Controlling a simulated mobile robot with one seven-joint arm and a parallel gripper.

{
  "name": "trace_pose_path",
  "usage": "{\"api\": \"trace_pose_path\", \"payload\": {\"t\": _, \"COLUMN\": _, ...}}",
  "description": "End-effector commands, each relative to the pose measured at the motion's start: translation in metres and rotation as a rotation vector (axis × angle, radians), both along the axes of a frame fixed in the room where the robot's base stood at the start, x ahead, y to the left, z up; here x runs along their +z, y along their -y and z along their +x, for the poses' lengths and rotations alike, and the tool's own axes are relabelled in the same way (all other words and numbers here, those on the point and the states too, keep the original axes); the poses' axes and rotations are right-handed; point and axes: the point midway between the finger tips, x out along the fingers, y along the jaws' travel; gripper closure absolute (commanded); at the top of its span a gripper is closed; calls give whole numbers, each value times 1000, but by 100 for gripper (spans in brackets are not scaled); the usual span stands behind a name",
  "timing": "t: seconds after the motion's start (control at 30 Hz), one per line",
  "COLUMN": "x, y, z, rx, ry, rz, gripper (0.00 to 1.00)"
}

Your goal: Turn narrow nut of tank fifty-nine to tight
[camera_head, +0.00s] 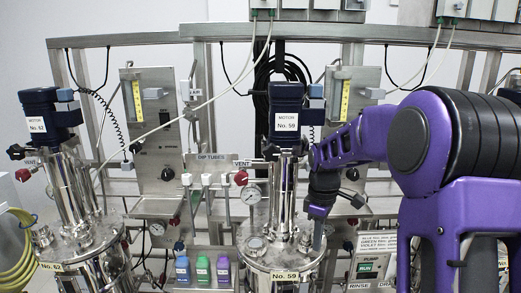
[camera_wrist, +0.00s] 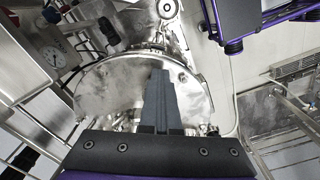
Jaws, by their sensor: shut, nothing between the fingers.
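Tank fifty-nine (camera_head: 285,276) is a shiny steel vessel with a "No. 59" plate on its front rim and a blue motor (camera_head: 284,100) above it. Its round lid (camera_head: 262,258) carries several small fittings, and it also fills the middle of the wrist view (camera_wrist: 105,88). I cannot tell which fitting is the narrow nut; my fingers hide part of the lid. My gripper (camera_head: 318,246) is shut and empty, pointing down at the right side of the lid. In the wrist view its grey fingers (camera_wrist: 162,75) are together over the lid; contact cannot be told.
Behind are dip tubes, a pressure gauge (camera_head: 251,195), a red vent knob (camera_head: 241,178) and steel panels. Blue, green and purple bottles (camera_head: 203,270) stand between the tanks.

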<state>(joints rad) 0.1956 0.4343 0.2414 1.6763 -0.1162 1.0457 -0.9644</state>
Motion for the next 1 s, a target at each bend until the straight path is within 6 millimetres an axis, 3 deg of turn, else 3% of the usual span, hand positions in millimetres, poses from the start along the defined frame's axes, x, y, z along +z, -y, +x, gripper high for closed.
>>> {"api": "trace_pose_path", "payload": {"t": 0.27, "x": 3, "y": 3, "z": -3, "rx": 3, "ry": 4, "rz": 3, "gripper": 100}}
{"api": "trace_pose_path", "payload": {"t": 0.8, "x": 57, "y": 6, "z": -3, "rx": 1, "ry": 3, "rz": -1, "gripper": 100}}
{"api": "trace_pose_path", "payload": {"t": 1.0, "x": 61, "y": 6, "z": -3, "rx": 0, "ry": 1, "rz": 0, "gripper": 100}}
